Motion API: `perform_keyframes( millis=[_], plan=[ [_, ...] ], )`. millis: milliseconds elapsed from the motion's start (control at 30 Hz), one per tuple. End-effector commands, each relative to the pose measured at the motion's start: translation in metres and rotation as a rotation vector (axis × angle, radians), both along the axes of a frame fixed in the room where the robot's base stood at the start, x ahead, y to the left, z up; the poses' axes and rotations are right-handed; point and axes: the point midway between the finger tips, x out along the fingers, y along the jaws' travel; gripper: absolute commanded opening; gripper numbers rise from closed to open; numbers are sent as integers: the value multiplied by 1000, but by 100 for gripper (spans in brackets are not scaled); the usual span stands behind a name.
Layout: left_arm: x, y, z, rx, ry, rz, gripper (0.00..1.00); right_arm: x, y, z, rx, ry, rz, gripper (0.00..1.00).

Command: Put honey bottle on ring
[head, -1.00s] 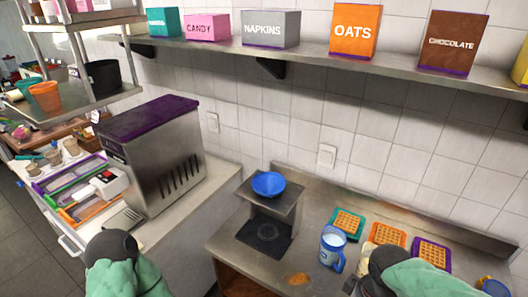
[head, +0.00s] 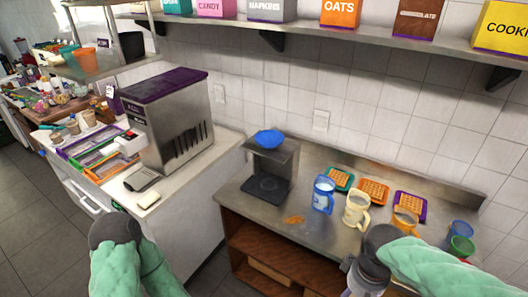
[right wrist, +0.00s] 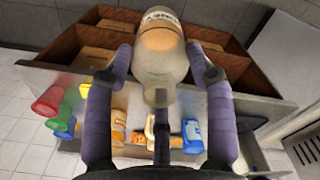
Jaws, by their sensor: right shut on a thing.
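My right gripper (right wrist: 160,75) is shut on the honey bottle (right wrist: 160,50), a clear bottle with amber contents and a pale label. It holds the bottle between its purple-grey fingers, clear of the counter. In the head view my right gripper (head: 366,272) is low at the right, in front of the counter edge, and partly hides the bottle. My left gripper (head: 114,232) is low at the left, seen from behind, with its fingers hidden. I cannot make out a clear ring; a small orange patch (head: 293,219) lies on the counter (head: 330,232).
A blue mug (head: 323,194), a cream mug (head: 356,209) and an orange mug (head: 404,221) stand on the counter before waffles on coloured trays (head: 373,191). A dark stand (head: 270,165) holds a blue bowl (head: 269,139). Red and green cups (head: 461,246) are at the right.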

Motion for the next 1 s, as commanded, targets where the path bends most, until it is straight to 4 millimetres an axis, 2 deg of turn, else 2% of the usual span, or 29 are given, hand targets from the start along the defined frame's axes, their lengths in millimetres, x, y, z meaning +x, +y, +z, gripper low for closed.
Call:
perform_keyframes(
  millis=[267,433,800,1000],
  plan=[
    [0,0,-13,0,-1,0,40,26,5,-27,-3,2,-36,0],
    [0,0,-22,0,0,0,40,49,9,-53,-7,2,-67,0],
    [0,0,-55,0,0,0,40,116,33,-155,-3,3,-173,0],
    [0,0,-64,0,-1,0,40,135,42,-192,1,1,-211,0]
  ],
)
